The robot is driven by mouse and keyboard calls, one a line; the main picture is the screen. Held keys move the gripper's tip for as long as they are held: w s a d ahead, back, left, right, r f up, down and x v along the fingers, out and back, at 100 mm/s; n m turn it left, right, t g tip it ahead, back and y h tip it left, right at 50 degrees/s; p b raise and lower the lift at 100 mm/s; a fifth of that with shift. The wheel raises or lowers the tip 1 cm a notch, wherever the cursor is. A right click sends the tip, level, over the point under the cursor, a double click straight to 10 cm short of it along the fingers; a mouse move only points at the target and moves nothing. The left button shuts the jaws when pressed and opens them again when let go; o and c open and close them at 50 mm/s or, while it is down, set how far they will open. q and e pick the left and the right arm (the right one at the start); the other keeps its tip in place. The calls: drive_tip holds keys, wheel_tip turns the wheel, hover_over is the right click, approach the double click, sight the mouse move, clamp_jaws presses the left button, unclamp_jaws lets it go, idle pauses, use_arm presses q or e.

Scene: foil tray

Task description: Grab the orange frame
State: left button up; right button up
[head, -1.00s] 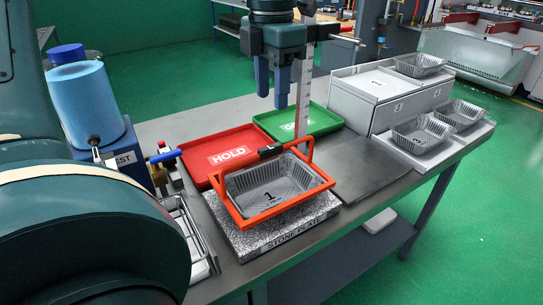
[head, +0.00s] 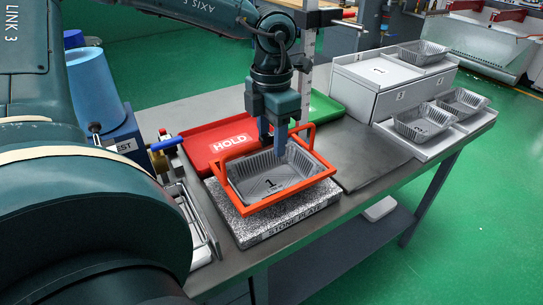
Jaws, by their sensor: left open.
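My right gripper is out of view.
A red HOLD tray (head: 205,141) lies behind the frame, and a green tray (head: 323,106) is behind the gripper. Grey boxes (head: 378,88) and more foil trays (head: 422,122) stand at the right. A blue vessel (head: 97,88) is at the left.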

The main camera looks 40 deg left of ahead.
use_arm(q)
drive_tip(key=shift+f, duration=0.45)
drive_tip(key=shift+c, duration=0.2)
drive_tip(key=shift+r, duration=0.1)
clamp_jaws()
